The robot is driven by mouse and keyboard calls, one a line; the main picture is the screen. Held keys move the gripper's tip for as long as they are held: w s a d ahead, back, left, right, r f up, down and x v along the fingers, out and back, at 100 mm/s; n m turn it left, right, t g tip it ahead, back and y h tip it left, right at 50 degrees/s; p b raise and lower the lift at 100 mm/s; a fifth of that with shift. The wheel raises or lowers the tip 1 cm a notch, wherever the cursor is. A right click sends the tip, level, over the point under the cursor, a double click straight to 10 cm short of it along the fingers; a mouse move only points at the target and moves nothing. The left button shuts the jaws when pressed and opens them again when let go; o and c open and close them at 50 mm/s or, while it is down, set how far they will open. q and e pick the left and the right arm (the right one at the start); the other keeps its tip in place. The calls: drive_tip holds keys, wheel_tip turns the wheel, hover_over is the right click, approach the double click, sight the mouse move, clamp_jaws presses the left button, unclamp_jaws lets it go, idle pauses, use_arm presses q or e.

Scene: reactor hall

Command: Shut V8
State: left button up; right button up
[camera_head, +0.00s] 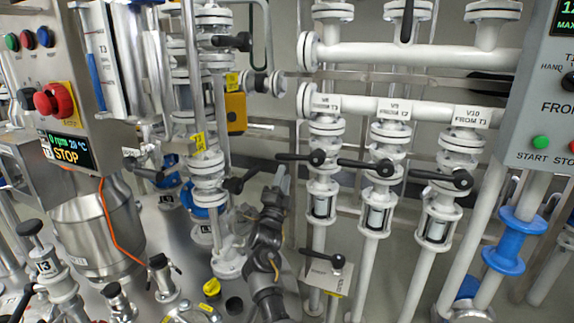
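The V8 valve (323,157) sits on the left of three white vertical pipes, under a label reading "V8 FROM T1" (325,103). Its black lever (295,157) lies about level and points left, across the pipe. My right gripper (281,178) reaches up from the bottom on a dark arm, with its tips just below and left of the lever's end. I see no clear contact with the lever. The fingers overlap in this view, so I cannot tell whether they are open or shut. My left gripper is not in view.
The V9 lever (365,166) and V10 lever (440,178) stand close to the right, also level. A white valve column (207,180) with a black lever (247,180) is close on the left. A small lever on a plate (326,260) sits low, right of my arm.

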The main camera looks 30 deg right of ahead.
drive_tip(key=shift+v, duration=1.45)
